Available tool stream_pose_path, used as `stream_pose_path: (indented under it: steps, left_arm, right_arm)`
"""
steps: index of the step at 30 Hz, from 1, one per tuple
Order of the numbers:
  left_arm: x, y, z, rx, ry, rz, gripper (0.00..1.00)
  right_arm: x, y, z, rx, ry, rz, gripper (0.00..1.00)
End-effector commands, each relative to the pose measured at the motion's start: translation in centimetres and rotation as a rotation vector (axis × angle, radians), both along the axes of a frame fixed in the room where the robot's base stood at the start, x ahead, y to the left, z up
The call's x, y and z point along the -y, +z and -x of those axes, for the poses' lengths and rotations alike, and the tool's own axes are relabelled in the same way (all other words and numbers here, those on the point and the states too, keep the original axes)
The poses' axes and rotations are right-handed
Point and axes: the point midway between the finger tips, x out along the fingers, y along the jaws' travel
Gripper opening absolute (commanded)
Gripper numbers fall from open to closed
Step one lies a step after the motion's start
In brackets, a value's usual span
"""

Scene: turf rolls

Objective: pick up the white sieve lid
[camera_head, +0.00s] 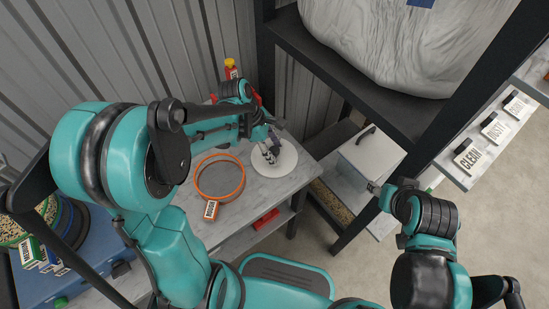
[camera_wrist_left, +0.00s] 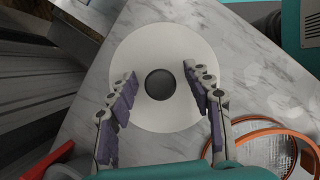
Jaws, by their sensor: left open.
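The white sieve lid (camera_head: 290,158) is a flat round disc lying on the grey marble-look table top (camera_head: 190,205). In the left wrist view the lid (camera_wrist_left: 150,40) has a dark round knob (camera_wrist_left: 160,85) at its middle. My left gripper (camera_head: 268,153) is over the lid, pointing down. In the left wrist view my left gripper (camera_wrist_left: 160,74) is open, with one finger on each side of the knob and nothing held. I cannot tell how high the fingertips are above the lid. My right gripper (camera_head: 376,188) shows small and partly hidden at the right; its jaws are unclear.
An orange-rimmed sieve (camera_head: 242,190) with a tag lies left of the lid. A red bottle with a yellow cap (camera_head: 231,69) stands at the back. A white bin (camera_head: 368,155) and a black rack (camera_head: 400,108) are to the right.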

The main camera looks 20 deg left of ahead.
Motion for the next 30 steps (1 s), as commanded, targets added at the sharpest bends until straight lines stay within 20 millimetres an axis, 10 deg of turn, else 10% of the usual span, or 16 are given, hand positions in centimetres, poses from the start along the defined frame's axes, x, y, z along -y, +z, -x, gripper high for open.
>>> stream_pose_path:
  steps: [5,11,30]
  left_arm:
    - [0.0,0.1,0.0,0.000,0.000,0.000,0.48]
    - [0.0,0.1,0.0,0.000,0.000,0.000,0.00]
    - [0.0,3.9,0.0,0.000,0.000,0.000,0.00]
  right_arm:
    - [0.0,0.1,0.0,0.000,0.000,0.000,0.47]
    - [0.0,0.1,0.0,0.000,0.000,0.000,0.47]
    - [0.0,2.2,0.0,0.000,0.000,0.000,0.47]
